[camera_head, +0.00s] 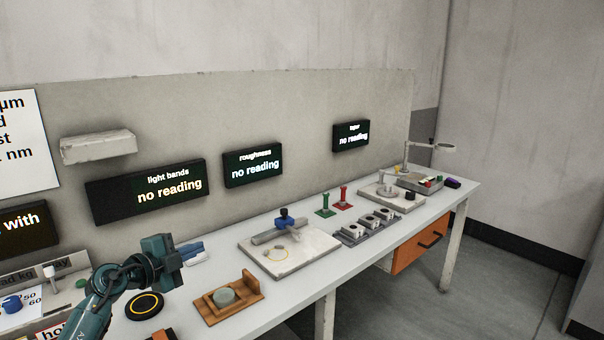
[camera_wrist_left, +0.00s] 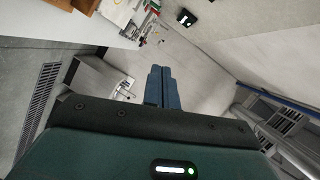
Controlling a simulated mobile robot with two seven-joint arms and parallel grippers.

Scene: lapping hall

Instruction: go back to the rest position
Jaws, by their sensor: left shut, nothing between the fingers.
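My left gripper (camera_head: 184,254) is raised over the left part of the long bench, with its arm coming in from the bottom left. In the left wrist view its two blue fingers (camera_wrist_left: 162,88) lie together, shut, with nothing between them. It stands apart from the things on the bench, in front of the lower edge of the light bands display (camera_head: 148,190). My right gripper is in neither view.
The bench (camera_head: 345,265) runs to the back right. On it are a wooden stand (camera_head: 228,300) with a grey disc, a black ring with a yellow circle (camera_head: 144,305), a pale plate (camera_head: 290,262), grey blocks (camera_head: 368,229) and a lamp (camera_head: 447,148). Floor at right is clear.

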